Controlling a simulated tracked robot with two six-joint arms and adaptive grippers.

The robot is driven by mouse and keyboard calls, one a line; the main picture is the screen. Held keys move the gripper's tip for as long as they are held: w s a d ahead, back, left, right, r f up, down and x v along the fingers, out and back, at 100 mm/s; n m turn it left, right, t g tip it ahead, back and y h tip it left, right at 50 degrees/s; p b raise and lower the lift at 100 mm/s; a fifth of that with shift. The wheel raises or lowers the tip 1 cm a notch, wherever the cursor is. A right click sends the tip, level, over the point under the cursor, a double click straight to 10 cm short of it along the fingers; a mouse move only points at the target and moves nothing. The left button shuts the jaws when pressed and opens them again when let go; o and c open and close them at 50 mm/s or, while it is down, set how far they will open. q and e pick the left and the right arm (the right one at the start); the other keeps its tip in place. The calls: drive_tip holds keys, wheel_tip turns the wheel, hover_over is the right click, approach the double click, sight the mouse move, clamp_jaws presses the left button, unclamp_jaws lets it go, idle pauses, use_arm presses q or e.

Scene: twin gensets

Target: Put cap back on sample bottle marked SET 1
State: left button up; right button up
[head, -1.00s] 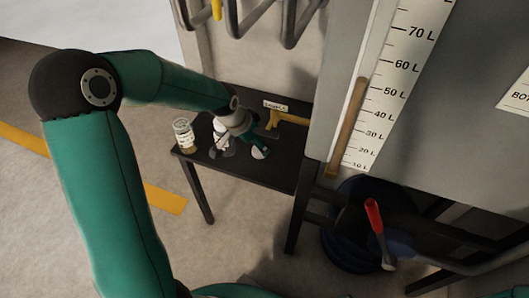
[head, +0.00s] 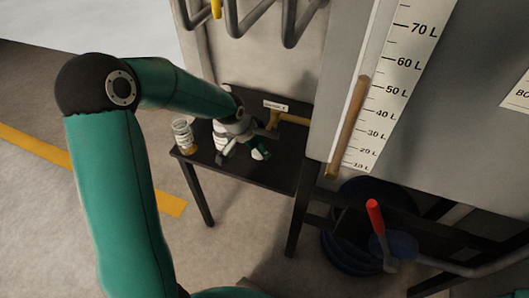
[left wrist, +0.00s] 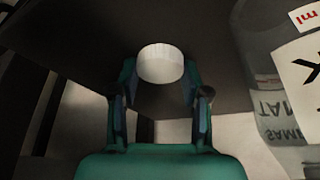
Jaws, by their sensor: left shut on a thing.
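My left gripper (left wrist: 160,85) is shut on a white round cap (left wrist: 161,63), which sits between its fingertips in the left wrist view. In the head view the gripper (head: 259,149) is over the small dark table, and the cap (head: 257,155) shows as a pale spot. A clear bottle (left wrist: 262,60) with a white label stands close at the right of the wrist view; its print is inverted and cut off, so I cannot read a set number. In the head view one bottle (head: 182,136) stands at the table's left end. Another (head: 220,131) is partly hidden by the gripper. My right gripper is not in view.
The dark table (head: 277,177) has bare room at its front right. A yellow-brown tap (head: 291,118) and a small label plate (head: 275,106) are behind the gripper. A grey tank with a litre scale (head: 385,90) stands close at the right.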

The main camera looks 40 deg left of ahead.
sight(256, 152)
use_arm(q)
drive_tip(key=shift+r, duration=0.1)
drive_tip(key=shift+r, duration=0.55)
drive_tip(key=shift+p+v, duration=0.55)
drive_tip(key=shift+v, duration=0.7)
drive_tip(key=s+a, duration=0.1)
drive_tip(key=s, duration=0.7)
drive_tip(key=s+a, duration=0.2)
drive_tip(key=s, duration=0.6)
drive_tip(key=shift+s+a, duration=0.3)
drive_tip(key=shift+s, duration=0.1)
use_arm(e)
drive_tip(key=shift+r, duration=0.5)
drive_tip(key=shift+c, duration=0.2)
